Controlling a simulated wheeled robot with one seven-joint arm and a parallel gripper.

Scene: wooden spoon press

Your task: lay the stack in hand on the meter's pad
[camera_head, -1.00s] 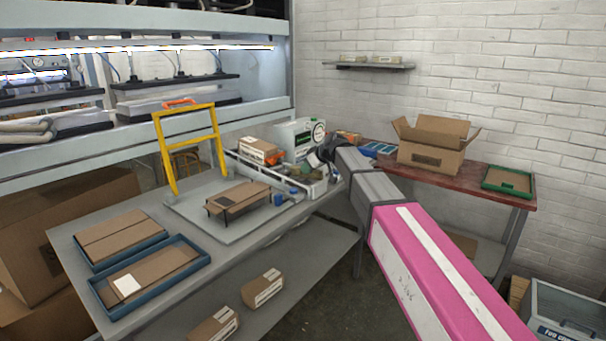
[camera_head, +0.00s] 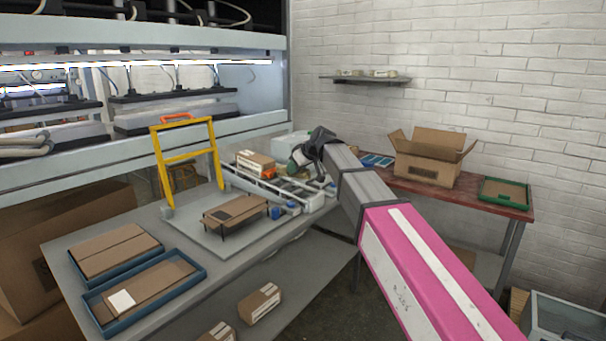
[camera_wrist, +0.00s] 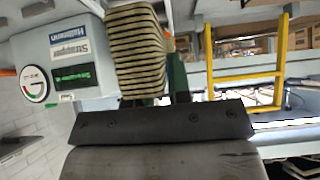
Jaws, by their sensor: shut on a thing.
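The stack (camera_wrist: 138,50) shows in the wrist view as a thick pile of thin tan layers with dark gaps. My gripper (camera_head: 299,155) is shut on it; its dark mount fills the lower middle of the wrist view. The meter (camera_wrist: 60,62) is a pale grey box left of the stack in the wrist view, with a green display, labels and a round dial. In the head view the meter (camera_head: 284,144) is partly hidden behind my gripper. I cannot make out its pad, or whether the stack touches it.
A yellow frame (camera_head: 187,157) stands on the grey bench left of my gripper. A small carton (camera_head: 255,161) and a white rack (camera_head: 290,188) lie close to it. A cardboard piece on short legs (camera_head: 235,210) is in front. An open carton (camera_head: 430,160) stands on the red bench to the right.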

